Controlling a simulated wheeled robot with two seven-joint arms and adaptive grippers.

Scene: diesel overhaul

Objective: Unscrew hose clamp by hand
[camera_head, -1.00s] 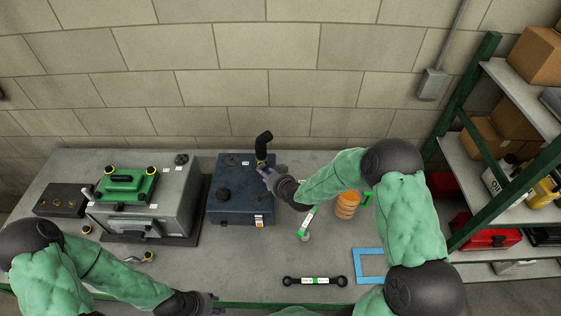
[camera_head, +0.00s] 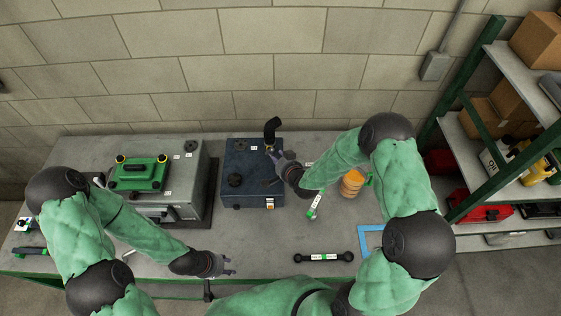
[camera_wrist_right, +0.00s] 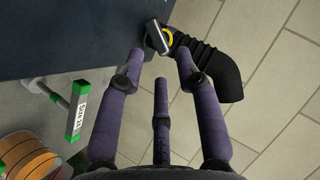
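A black bent hose (camera_head: 271,129) stands up from the back right of a dark blue tank (camera_head: 237,196). In the right wrist view the hose (camera_wrist_right: 217,70) has a metal clamp with a yellow ring (camera_wrist_right: 168,38) at its base, by the tank (camera_wrist_right: 60,40). My right gripper (camera_head: 277,156) is beside the hose base. In the wrist view its three purple-grey fingers (camera_wrist_right: 159,62) are spread, with the clamp just beyond their tips and nothing held between them. My left gripper (camera_head: 228,265) is over the table's front edge, fingers apart and empty.
A grey case with a green handled top (camera_head: 140,173) stands left of the tank. An orange cylinder (camera_head: 351,184), a green-and-white labelled tool (camera_head: 315,207), a black bar (camera_head: 323,257) and a blue frame (camera_head: 369,240) lie to the right. A shelf rack is at far right.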

